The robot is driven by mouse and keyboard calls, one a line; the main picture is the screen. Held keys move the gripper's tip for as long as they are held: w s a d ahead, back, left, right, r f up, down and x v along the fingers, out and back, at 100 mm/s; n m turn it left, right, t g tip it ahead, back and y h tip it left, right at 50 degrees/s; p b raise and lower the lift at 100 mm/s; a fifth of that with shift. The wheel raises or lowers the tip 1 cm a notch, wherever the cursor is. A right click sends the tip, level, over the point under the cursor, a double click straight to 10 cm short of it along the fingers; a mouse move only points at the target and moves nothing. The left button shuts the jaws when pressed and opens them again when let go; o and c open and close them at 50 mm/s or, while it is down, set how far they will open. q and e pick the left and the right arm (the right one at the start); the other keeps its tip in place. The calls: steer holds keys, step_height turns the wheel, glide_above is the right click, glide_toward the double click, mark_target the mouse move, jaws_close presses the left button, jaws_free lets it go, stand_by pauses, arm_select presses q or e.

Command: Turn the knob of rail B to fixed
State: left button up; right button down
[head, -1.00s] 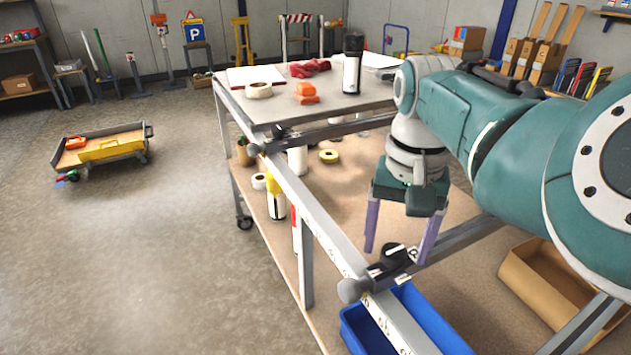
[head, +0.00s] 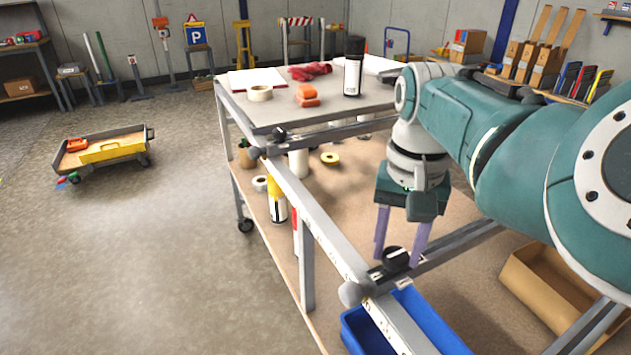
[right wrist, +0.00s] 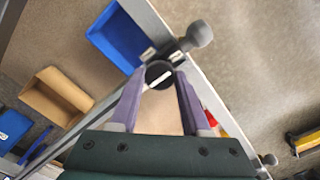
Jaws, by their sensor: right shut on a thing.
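The near rail (head: 450,248) crosses the cart frame and carries a black round knob (head: 396,258) near its grey rounded end. In the right wrist view the knob (right wrist: 158,73) shows a white pointer line, with small white labels beside it that I cannot read. My right gripper (head: 398,262) points down with its purple fingers on either side of this knob, shut on it. A second black knob (head: 279,133) sits on the far rail (head: 330,131). No letter on either rail is legible. My left gripper is out of view.
A blue bin (head: 425,318) and a cardboard box (head: 545,290) stand below the near rail. The cart's top (head: 330,105) holds tape, orange pieces, red gloves and a dark bottle (head: 353,68). The floor to the left is open, with a low trolley (head: 100,150).

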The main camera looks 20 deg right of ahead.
steer(key=shift+m, duration=0.3)
steer(key=m+p, duration=0.1)
steer(key=m, duration=0.1)
steer(key=shift+m, duration=0.4)
steer(key=m, duration=0.4)
steer(key=shift+p, duration=0.4)
steer(key=m, duration=0.5)
steer(key=shift+m, duration=2.7)
steer(key=shift+c, duration=1.8)
jaws_free()
